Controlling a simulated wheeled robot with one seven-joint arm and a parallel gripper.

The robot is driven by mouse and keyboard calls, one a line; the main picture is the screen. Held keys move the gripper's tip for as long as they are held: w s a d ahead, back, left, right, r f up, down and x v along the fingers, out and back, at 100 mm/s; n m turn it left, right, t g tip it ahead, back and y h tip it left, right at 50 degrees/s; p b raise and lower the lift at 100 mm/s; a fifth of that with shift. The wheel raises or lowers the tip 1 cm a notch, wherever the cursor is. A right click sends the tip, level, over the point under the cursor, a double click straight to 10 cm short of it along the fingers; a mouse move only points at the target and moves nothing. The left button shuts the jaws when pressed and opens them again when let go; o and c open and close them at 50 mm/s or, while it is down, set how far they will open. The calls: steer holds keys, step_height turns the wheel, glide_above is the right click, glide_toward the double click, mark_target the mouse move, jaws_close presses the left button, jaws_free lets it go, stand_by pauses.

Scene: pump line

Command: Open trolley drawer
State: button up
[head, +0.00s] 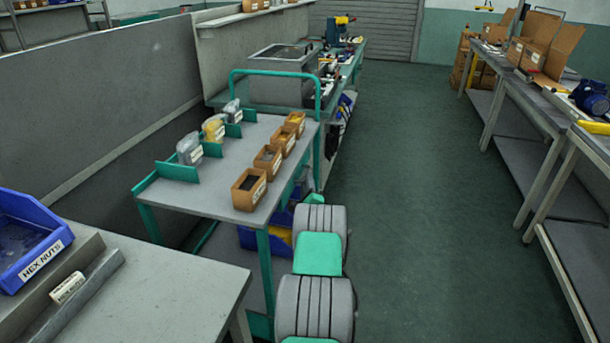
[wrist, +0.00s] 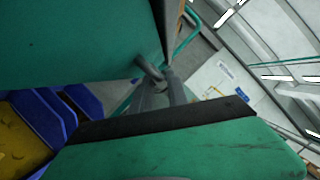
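The trolley (head: 225,165) has a grey top and a green frame with a raised push rail at its far end. Its drawer cannot be made out in the head view, where my arm and the trolley's top edge cover part of that side. My gripper is hidden in the head view, low by the trolley's right side. In the wrist view, a green, black-edged part (wrist: 185,145) that looks like a finger of mine fills the bottom. A large green surface fills the upper left. A grey bar-like piece (wrist: 155,85) shows between them; I cannot tell whether it is touched.
Several small brown boxes (head: 249,189) and bagged parts (head: 190,148) stand on the trolley top. A blue bin with yellow contents (wrist: 20,135) is close on the left in the wrist view. A bench (head: 160,290) stands front left. The aisle floor (head: 430,200) is clear.

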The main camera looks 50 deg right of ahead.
steer(key=x, duration=0.3)
steer(key=shift+w+d, duration=0.1)
steer(key=shift+d, duration=0.1)
steer(key=shift+c, duration=0.2)
jaws_close()
stand_by(1.1)
